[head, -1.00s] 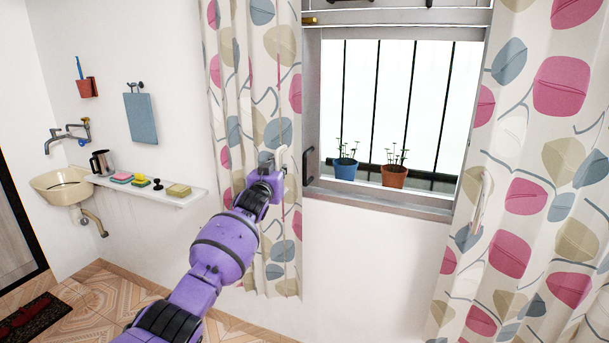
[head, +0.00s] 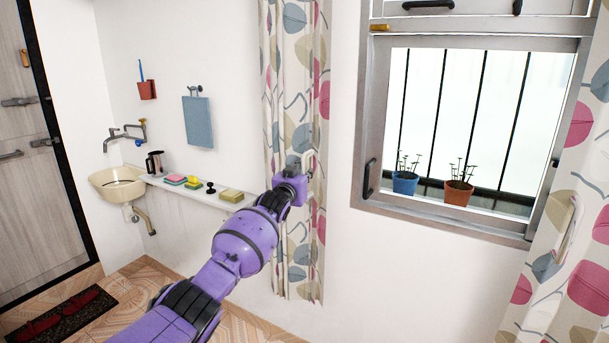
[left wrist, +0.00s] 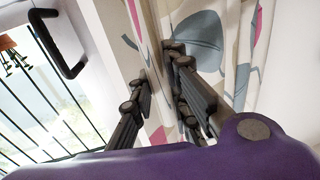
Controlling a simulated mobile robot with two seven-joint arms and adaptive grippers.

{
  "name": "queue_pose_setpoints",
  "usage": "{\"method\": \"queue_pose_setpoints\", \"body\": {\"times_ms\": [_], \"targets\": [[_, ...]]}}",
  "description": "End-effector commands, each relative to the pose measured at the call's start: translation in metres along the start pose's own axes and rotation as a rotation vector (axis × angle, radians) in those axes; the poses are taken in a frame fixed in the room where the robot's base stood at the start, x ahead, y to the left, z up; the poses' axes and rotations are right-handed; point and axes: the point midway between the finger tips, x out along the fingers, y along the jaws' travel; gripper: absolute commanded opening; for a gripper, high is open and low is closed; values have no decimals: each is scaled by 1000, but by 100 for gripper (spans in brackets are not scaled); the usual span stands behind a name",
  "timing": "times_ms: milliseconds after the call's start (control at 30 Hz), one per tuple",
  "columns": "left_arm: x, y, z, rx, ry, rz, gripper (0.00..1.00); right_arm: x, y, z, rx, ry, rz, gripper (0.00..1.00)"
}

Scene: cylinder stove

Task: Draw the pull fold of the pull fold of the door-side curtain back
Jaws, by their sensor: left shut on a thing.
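The door-side curtain (head: 291,100), white with pink, grey and tan leaves, hangs left of the window, gathered into a narrow bundle. My left gripper (head: 303,168) is at its right edge, at about mid-height, shut on the pull fold. In the left wrist view, the fingers of the left gripper (left wrist: 158,78) stand either side of the pale curtain cloth (left wrist: 201,45). The pull fold itself is mostly hidden by the fingers. My right gripper is not in view.
The window (head: 365,120) has pots on its sill, and bare wall lies between it and the curtain. Another curtain (head: 590,265) hangs at the right. A shelf (head: 215,198) with small items, a sink (head: 117,185) and a door (head: 30,190) are at the left.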

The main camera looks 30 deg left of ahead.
Motion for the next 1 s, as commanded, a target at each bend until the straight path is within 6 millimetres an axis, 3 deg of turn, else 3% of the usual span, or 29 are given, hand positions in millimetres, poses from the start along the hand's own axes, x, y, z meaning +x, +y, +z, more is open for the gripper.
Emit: {"method": "queue_pose_setpoints", "body": {"times_ms": [400, 433, 600, 1000], "targets": [[0, -1, 2, 0, -4, -1, 0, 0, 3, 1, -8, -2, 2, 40], [0, -1, 2, 0, -4, -1, 16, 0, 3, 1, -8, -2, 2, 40], [0, 0, 2, 0, -4, -1, 35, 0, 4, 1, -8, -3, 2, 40], [-4, 0, 2, -1, -3, 0, 35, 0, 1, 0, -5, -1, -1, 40]]}}
